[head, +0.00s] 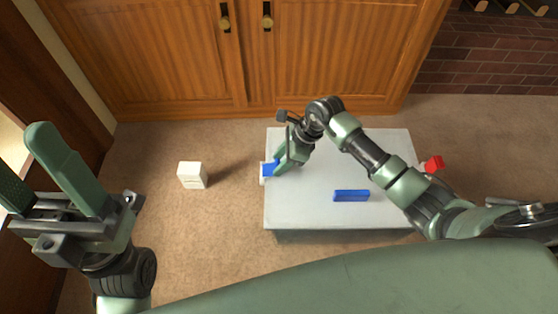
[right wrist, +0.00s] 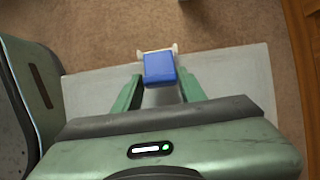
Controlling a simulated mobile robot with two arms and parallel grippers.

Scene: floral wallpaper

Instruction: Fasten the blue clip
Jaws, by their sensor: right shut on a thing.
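A blue clip (head: 267,168) with a pale bracket sits at the left edge of the grey-white box-like table. My right gripper (head: 280,163) is shut on it, reaching in from the right above the tabletop. In the right wrist view the blue clip (right wrist: 159,68) lies between the fingertips, with pale bracket ends showing at its far corners. Whether the clip is fastened cannot be told. My left gripper (head: 22,160) is open and empty at the far left, away from the table.
A blue bar (head: 351,196) lies on the table (head: 310,215) near its front. A red piece (head: 434,163) shows at the right edge. A small white box (head: 192,175) stands on the carpet to the left. Wooden cabinet doors (head: 180,60) rise behind the table.

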